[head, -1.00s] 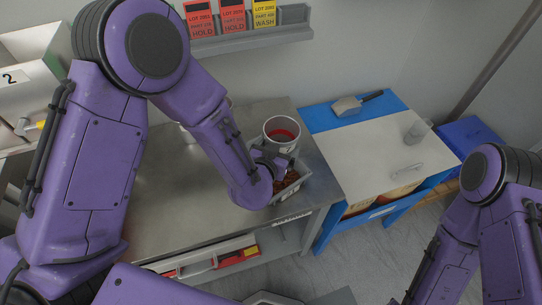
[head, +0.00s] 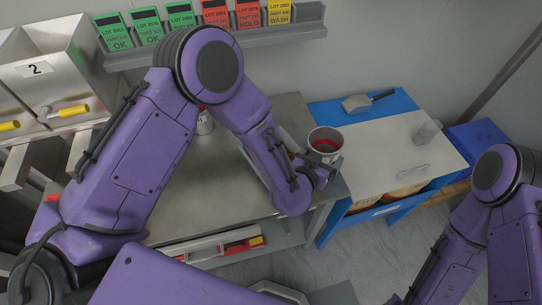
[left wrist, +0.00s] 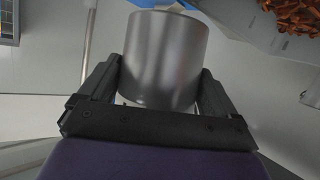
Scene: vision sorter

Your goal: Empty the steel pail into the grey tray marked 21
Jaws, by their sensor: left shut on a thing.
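The steel pail (head: 325,136) is held by my left gripper (head: 320,172) near the right end of the steel bench. Its open top faces up, and red shows inside; I cannot tell whether that is contents. In the left wrist view the pail's smooth side (left wrist: 165,58) sits between the two fingers of my left gripper (left wrist: 160,85). A blue-grey tray (left wrist: 250,32) with orange-brown parts shows at the top right of that view. No number is readable on it, so I cannot tell if it is tray 21. My right gripper is outside the frames.
A card rack (head: 205,38) is at the back. Bin 2 (head: 50,70) is at left.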

